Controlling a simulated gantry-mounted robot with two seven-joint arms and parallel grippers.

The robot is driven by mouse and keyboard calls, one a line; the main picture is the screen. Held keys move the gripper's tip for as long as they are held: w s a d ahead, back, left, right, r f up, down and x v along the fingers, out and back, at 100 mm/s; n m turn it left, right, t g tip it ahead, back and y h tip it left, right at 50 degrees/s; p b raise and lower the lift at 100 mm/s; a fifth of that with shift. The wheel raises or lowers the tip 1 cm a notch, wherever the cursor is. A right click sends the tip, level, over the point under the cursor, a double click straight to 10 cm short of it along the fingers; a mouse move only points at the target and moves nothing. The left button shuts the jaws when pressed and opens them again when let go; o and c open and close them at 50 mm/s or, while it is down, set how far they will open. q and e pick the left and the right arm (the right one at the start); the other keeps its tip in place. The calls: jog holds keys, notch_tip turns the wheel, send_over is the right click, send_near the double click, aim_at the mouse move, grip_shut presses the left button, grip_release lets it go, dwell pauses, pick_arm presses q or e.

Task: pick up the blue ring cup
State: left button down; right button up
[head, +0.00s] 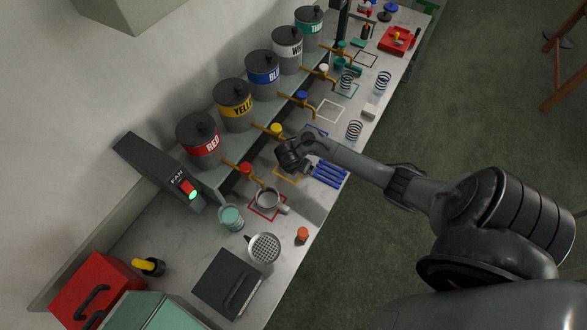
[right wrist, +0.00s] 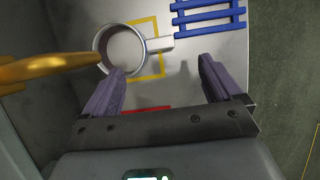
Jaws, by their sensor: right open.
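My right gripper (head: 292,157) is in front of the yellow tap in the head view. In the right wrist view it (right wrist: 161,68) is open and empty, its two purple fingers apart. A grey metal cup (right wrist: 98,50) with a handle (right wrist: 160,43) stands at the yellow outline (right wrist: 160,70), the handle just beyond the gap between the fingertips. I see no blue ring on it; the gripper hides that spot in the head view. Another grey cup (head: 268,199) stands in the red outline. The blue outline (head: 316,130) is partly hidden by my arm. My left gripper is not in view.
A blue slatted rack (head: 328,174) lies beside the yellow outline; it also shows in the right wrist view (right wrist: 208,16). Brass taps (head: 250,175) jut out from the paint cans. A teal cup (head: 231,217), a strainer (head: 263,248) and coils (head: 354,131) stand on the bench.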

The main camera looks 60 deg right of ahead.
jog(key=b+x, duration=0.1)
jog(key=x, duration=0.3)
jog(key=shift+d+f, duration=0.15)
jog(key=shift+f, duration=0.05)
jog(key=shift+w+b+x, duration=0.15)
jog(key=shift+b+x, duration=0.4)
jog(key=shift+x, duration=0.6)
jog(key=shift+w+b+x, duration=0.15)
jog(key=shift+b+x, duration=0.35)
jog(key=shift+x, duration=0.65)
jog(key=shift+d+f, duration=0.2)
jog(key=shift+f, duration=0.2)
jog(key=shift+c, duration=0.2)
jog(key=c, duration=1.2)
jog(key=shift+c, duration=0.3)
jog(key=shift+r, duration=0.1)
